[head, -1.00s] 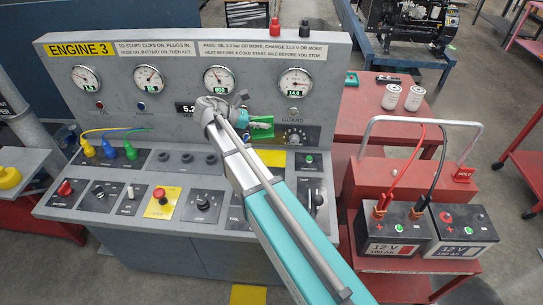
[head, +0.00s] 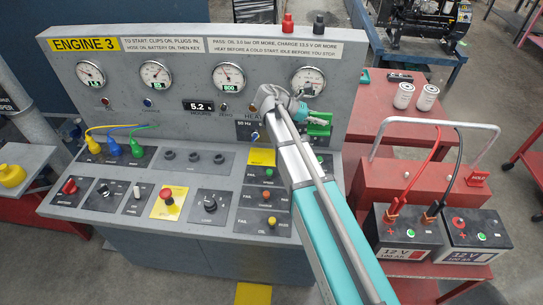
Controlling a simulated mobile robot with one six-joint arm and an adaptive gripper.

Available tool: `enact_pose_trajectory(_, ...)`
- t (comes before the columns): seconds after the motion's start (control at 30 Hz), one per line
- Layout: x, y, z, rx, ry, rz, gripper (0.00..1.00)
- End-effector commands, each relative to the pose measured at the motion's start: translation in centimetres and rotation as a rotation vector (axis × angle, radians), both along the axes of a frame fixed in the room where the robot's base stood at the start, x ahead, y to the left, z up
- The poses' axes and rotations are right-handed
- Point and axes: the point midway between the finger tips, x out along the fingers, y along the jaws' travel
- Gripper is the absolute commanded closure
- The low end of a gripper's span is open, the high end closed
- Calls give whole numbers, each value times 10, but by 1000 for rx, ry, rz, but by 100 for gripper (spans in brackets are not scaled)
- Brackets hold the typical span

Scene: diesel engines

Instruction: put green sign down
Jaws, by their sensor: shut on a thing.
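The green sign (head: 318,123) is in the head view, at the upright panel's right end, below the rightmost gauge. My gripper (head: 300,112) is shut on its left side and holds it up in front of the panel. The sign's face is small, and I cannot read it. I cannot tell whether it touches the panel. My arm crosses the right part of the console and hides some of its controls.
The grey Engine 3 console (head: 270,225) has gauges, knobs and plugs. To the right, a red table (head: 400,130) bears two white filters (head: 415,97). In front of it stand two batteries (head: 408,235) with red and black cables. Bare floor shows beyond.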

Motion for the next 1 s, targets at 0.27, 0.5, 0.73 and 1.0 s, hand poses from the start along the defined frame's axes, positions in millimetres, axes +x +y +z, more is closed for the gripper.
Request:
enact_pose_trajectory(0.27, -1, 4, 0, 0, 0, 8, 100)
enact_pose_trajectory(0.5, -2, 8, -5, 1, 0, 29, 100)
enact_pose_trajectory(0.73, -5, 20, -27, 9, 1, 142, 100)
enact_pose_trajectory(1.0, -12, 50, -71, 15, 3, 402, 100)
